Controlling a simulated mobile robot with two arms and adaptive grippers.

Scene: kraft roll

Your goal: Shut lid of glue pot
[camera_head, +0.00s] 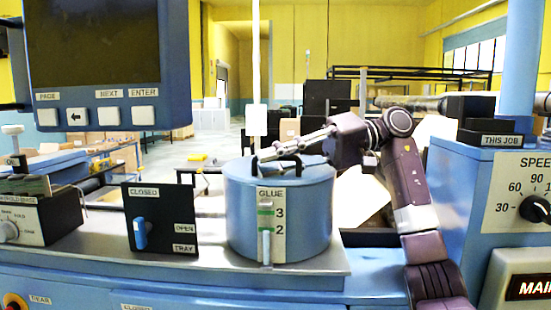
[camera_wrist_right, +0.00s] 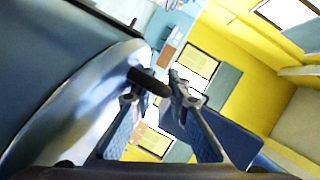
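The blue glue pot (camera_head: 279,225) stands on the grey ledge, with a GLUE label and a level gauge on its front. Its round blue lid (camera_head: 240,171) lies across the top; I cannot tell whether it is fully seated. Dark handle parts rise from the lid, partly hidden by my gripper. My right gripper (camera_head: 268,156) reaches in from the right, just above the lid. In the right wrist view its fingers (camera_wrist_right: 153,92) are apart, with a black handle bar (camera_wrist_right: 150,82) at their tips. Contact is unclear. My left gripper is out of view.
A black CLOSED/OPEN TRAY switch panel (camera_head: 160,218) stands left of the pot. A blue monitor (camera_head: 100,60) hangs at upper left. A blue cabinet with a speed dial (camera_head: 495,190) stands at right, beside my right arm.

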